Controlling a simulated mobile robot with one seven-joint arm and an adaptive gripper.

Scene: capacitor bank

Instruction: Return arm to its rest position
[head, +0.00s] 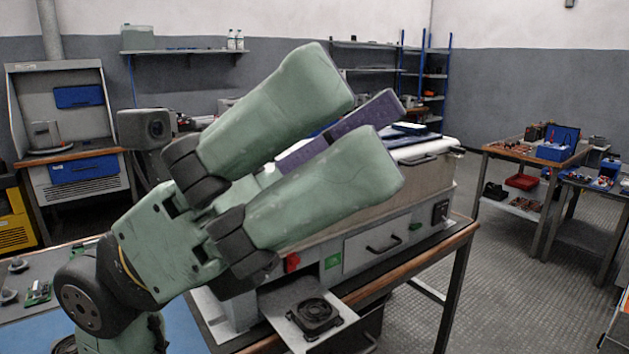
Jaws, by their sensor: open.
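My gripper (365,125) is large in the middle of the head view. Its two green fingers are spread apart and point up and to the right. A purple piece (382,108) shows in the gap between them; I cannot tell whether it belongs to the gripper or lies behind it. My arm comes in from the lower left with its joints bent. The gripper hides part of the bench machine (372,254) behind it.
The machine stands on a wood-edged bench (455,237). A black fan (315,315) sits on a tray at its front. A blue mat and small boards (38,293) lie at lower left. Tables with parts (535,155) stand at right; floor between is clear.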

